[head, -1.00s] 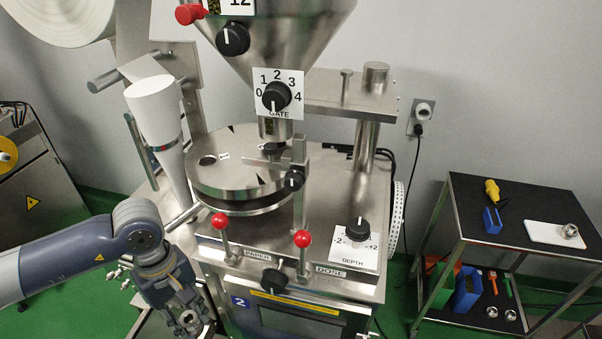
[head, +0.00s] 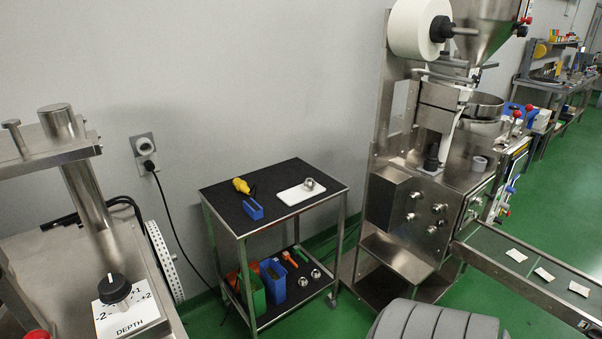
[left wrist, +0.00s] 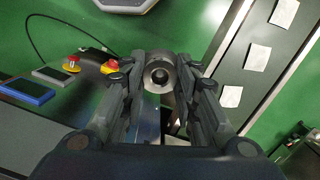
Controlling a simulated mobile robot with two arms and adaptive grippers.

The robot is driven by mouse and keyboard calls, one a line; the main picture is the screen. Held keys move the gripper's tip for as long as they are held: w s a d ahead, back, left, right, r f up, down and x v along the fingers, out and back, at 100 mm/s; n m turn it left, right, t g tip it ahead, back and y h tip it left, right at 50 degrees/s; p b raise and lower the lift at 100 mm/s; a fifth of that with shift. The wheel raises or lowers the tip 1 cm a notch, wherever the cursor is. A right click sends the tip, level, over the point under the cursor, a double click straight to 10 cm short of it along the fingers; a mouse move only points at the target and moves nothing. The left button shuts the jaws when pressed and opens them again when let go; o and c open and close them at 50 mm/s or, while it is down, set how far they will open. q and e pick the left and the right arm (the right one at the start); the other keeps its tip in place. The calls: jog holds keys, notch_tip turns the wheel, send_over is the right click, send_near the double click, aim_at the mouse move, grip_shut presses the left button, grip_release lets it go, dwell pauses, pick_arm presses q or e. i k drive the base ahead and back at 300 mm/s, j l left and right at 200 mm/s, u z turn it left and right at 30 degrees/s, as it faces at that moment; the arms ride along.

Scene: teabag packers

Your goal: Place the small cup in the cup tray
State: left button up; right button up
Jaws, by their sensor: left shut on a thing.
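In the left wrist view my left gripper (left wrist: 160,88) is shut on a small round metal cup (left wrist: 160,73), which sits between the fingertips with its dark round opening showing. The gripper and this cup are not visible in the head view. A flat white tray (head: 290,197), which looks like the cup tray, lies on the black top of the cart (head: 225,196). Another small metal cup (head: 309,183) stands at the tray's back right; the rest of the tray is bare. My right gripper is in neither view now.
A yellow tool (head: 241,186) and a blue holder (head: 253,209) sit left of the tray. The cart's lower shelf holds bins and metal cups. A machine (head: 395,205) stands close on the right; another machine's top (head: 70,240) is at left.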

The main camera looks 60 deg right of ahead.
aim_at(293, 197)
jog(key=k+l, duration=0.1)
jog(key=l, duration=0.3)
jog(key=l+z, duration=0.1)
jog(key=l, duration=0.3)
jog(key=k+l, duration=0.15)
jog(key=l, duration=0.3)
jog(key=i+l+z, duration=0.1)
jog(key=l, duration=0.35)
jog(key=i+l+z, duration=0.1)
jog(key=i+l, duration=0.15)
jog(key=l, duration=0.15)
jog(key=i+l+z, duration=0.1)
jog(key=l, duration=0.3)
jog(key=i+l+z, duration=0.1)
jog(key=i+l, duration=0.15)
jog(key=l, duration=0.15)
jog(key=i+l+z, duration=0.1)
jog(key=i+l, duration=0.15)
jog(key=l, duration=0.15)
jog(key=i+l, duration=0.2)
jog(key=i+z, duration=0.05)
jog(key=i, duration=0.05)
